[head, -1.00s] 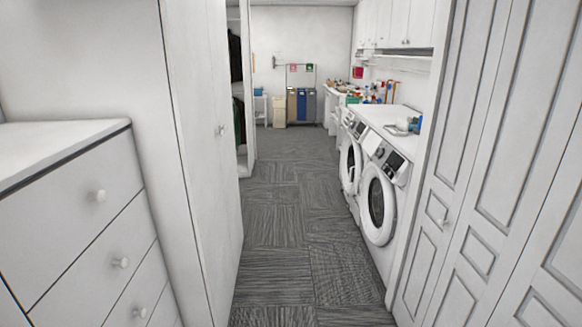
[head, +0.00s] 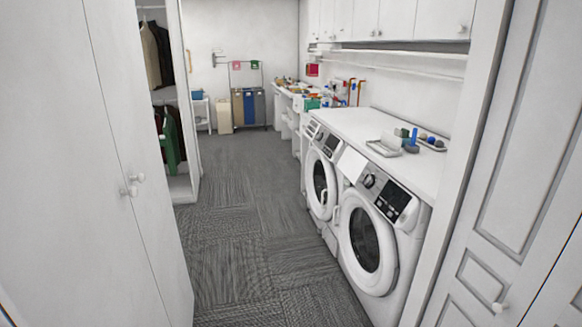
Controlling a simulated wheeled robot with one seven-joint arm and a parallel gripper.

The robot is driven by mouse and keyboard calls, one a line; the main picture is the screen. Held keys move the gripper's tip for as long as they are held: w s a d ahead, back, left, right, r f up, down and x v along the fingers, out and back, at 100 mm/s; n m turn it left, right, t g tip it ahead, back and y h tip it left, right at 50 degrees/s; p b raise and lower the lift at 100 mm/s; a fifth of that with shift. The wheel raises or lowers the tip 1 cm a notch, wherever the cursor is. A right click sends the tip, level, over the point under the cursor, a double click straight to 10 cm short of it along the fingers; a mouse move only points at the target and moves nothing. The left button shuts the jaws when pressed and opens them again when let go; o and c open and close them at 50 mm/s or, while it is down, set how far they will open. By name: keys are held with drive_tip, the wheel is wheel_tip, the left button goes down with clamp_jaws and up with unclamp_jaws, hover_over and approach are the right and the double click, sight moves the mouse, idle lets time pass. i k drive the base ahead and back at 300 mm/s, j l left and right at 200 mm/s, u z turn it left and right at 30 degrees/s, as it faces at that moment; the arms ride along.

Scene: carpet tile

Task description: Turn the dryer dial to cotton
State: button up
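Two white front-loading machines stand side by side under a white counter on the right. The nearer machine (head: 372,238) has a round dark door window, a dark display and a dial (head: 368,181) on its sloped top panel. The farther machine (head: 321,172) has a similar door and panel (head: 325,141). I cannot tell from here which one is the dryer, and the dial markings are too small to read. Both doors look shut. My gripper is not in view.
Carpeted floor (head: 237,214) runs clear down the middle. A white wardrobe (head: 105,160) stands close on the left, with an open closet of hanging clothes (head: 163,50) beyond. A panelled door (head: 520,150) is close on the right. Trays (head: 383,147) and bottles sit on the counter (head: 430,170).

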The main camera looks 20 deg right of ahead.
sight(367, 180)
drive_tip(key=i, duration=1.9)
drive_tip(key=i+z, duration=0.15)
drive_tip(key=i, duration=0.35)
drive_tip(key=i+j+z, duration=0.1)
drive_tip(key=i, duration=0.4)
